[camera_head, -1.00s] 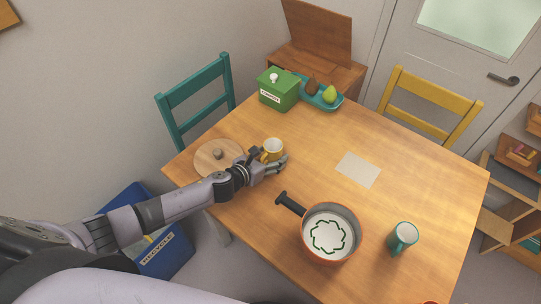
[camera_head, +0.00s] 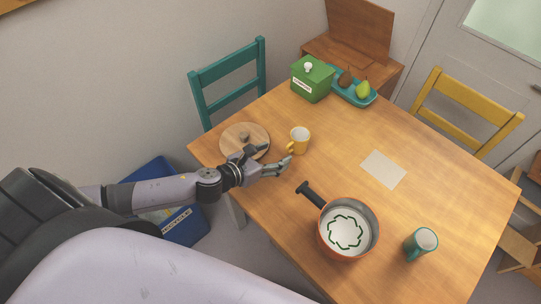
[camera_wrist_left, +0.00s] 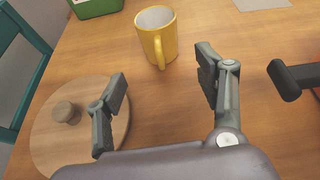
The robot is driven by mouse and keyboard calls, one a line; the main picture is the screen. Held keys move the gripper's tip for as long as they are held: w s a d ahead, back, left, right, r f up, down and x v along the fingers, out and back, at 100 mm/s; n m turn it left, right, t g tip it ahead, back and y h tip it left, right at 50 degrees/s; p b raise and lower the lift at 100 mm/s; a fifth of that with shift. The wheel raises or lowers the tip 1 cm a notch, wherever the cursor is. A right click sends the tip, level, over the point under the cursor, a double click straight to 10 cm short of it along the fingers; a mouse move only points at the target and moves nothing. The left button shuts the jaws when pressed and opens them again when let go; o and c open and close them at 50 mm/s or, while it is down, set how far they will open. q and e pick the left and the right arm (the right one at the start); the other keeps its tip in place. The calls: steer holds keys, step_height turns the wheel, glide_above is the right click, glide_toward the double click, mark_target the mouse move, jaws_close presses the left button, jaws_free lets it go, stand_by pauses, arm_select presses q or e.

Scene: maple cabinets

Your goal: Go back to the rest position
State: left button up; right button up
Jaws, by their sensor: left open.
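My left gripper (camera_head: 270,158) is open and empty above the left part of the wooden table (camera_head: 340,125). In the left wrist view its two fingers (camera_wrist_left: 165,95) stand wide apart. A yellow mug (camera_head: 299,140) stands upright on the table just beyond the fingertips, apart from them. It also shows in the left wrist view (camera_wrist_left: 157,35), with its handle toward me. A round wooden lid (camera_head: 240,135) with a knob lies to the left, partly hidden behind the gripper. My right gripper is not in view.
An orange pot (camera_head: 362,243) with a black handle stands near the front. A teal mug (camera_head: 421,244) is to its right. A green box (camera_head: 312,80) and a teal tray (camera_head: 354,96) with fruit stand at the back. A pale sheet (camera_head: 383,169) lies flat. Chairs flank the table.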

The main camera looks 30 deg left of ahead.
arm_select(q)
steer(key=shift+s+a+r, duration=0.1)
steer(key=shift+s+r, duration=0.1)
steer(key=shift+s, duration=0.15)
stand_by(0.3)
